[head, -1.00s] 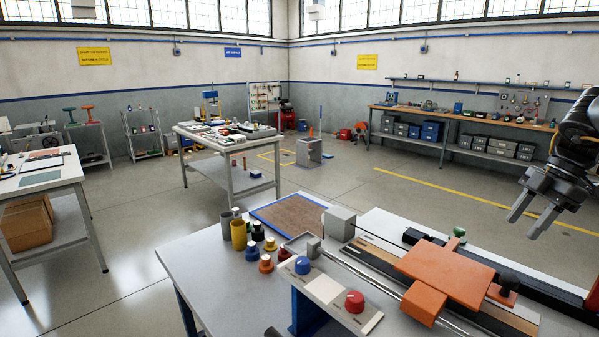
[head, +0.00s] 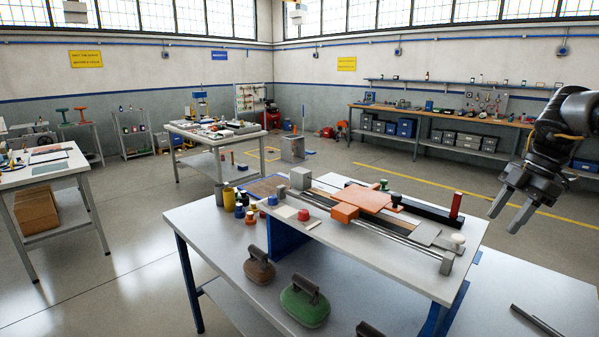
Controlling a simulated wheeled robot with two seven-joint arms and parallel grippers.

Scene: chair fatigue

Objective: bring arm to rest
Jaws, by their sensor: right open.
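My right gripper (head: 512,210) hangs at the right of the head view, at the end of my black arm. Its two grey fingers point down and are spread apart with nothing between them. It is to the right of the test rig with the orange plate (head: 362,198) and appears above the bench level, apart from everything. My left gripper is outside the view.
The grey workbench (head: 215,240) fills the foreground. On it are a green handled weight (head: 304,303), a brown one (head: 258,266), a red upright post (head: 456,205) and several small colored pots. A dark rod (head: 537,321) lies at lower right.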

